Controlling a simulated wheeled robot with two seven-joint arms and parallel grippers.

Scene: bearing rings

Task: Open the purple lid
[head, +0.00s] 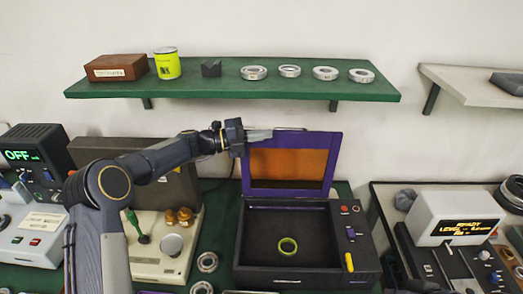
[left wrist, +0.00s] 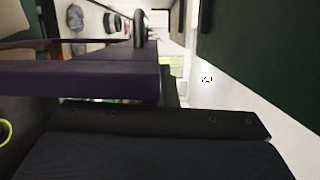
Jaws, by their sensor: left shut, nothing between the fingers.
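The purple lid (head: 290,187) stands raised, close to upright, at the back of a dark box (head: 262,264). It has an orange panel in a purple frame. In the left wrist view the lid's dark purple edge (left wrist: 85,82) runs close to the camera. My left gripper (head: 303,130) is shut and empty at the lid's top edge; I cannot tell whether it touches it. My right gripper is not in view.
A green shelf (head: 230,90) with several bearing rings, a yellow can (head: 166,63) and a brown box (head: 117,67) hangs above. A beige device (head: 165,245) stands left of the box. A white display unit (head: 455,217) stands at the right.

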